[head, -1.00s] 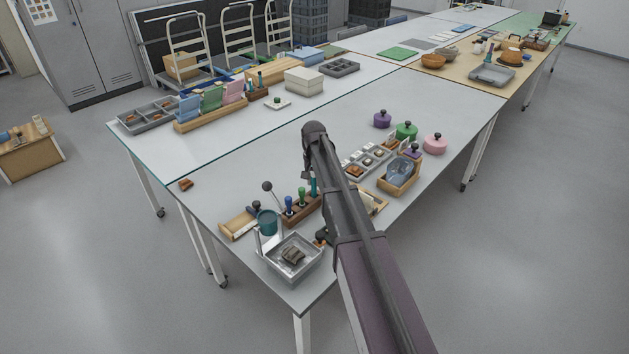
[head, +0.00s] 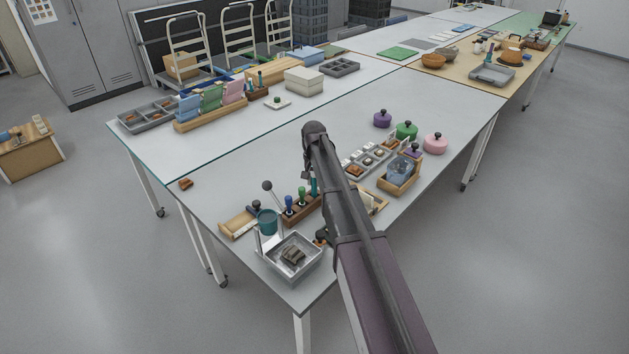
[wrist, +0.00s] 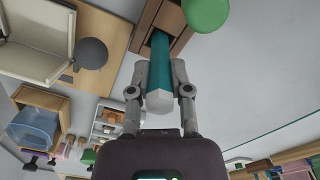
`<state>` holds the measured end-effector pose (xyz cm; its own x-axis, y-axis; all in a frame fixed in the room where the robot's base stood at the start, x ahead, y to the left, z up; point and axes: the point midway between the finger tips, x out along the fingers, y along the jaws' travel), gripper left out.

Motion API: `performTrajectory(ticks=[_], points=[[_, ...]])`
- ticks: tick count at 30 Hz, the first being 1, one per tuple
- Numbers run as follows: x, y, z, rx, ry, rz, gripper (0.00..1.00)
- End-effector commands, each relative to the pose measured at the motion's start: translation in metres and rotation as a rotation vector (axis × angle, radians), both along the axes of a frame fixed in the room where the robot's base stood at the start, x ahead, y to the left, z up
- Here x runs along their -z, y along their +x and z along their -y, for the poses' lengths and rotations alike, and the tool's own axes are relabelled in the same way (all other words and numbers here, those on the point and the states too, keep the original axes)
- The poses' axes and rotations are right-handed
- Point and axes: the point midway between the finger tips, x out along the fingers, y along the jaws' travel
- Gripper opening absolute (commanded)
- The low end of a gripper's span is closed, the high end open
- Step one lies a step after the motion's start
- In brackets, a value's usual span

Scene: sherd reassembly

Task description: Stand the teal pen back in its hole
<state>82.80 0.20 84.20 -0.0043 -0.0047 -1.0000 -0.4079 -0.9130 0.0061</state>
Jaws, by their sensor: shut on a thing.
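My gripper (wrist: 160,88) is shut on the teal pen (wrist: 162,65), with one finger on each side of its shaft. The pen's pale, faceted end faces the wrist camera. Its far end meets the brown wooden holder (wrist: 181,40) beside a dark opening; I cannot tell whether the tip is inside the hole. In the head view the teal pen (head: 313,187) looks upright at the right end of the holder (head: 291,219). My arm hides most of the gripper there.
A green-topped pen (head: 302,194) and a blue one (head: 289,203) stand in the holder, close to the teal pen. The green top (wrist: 206,12) is close by in the wrist view. A metal tray (head: 313,274) and a teal cup (head: 268,230) stand in front.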

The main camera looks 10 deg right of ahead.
Motion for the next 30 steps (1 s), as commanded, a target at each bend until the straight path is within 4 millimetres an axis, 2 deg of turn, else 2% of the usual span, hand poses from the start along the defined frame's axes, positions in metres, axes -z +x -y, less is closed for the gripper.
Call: performTrajectory(ticks=[25, 26, 27, 29, 30], points=[[0.0032, -0.0001, -0.0003, 0.0, 0.0, 0.0, 0.0], [0.0032, -0.0001, -0.0003, 0.0, 0.0, 0.0, 0.35], [0.0032, -0.0001, -0.0003, 0.0, 0.0, 0.0, 0.47], [0.0032, -0.0001, -0.0003, 0.0, 0.0, 0.0, 0.64], [0.0032, -0.0001, -0.0003, 0.0, 0.0, 0.0, 0.66]])
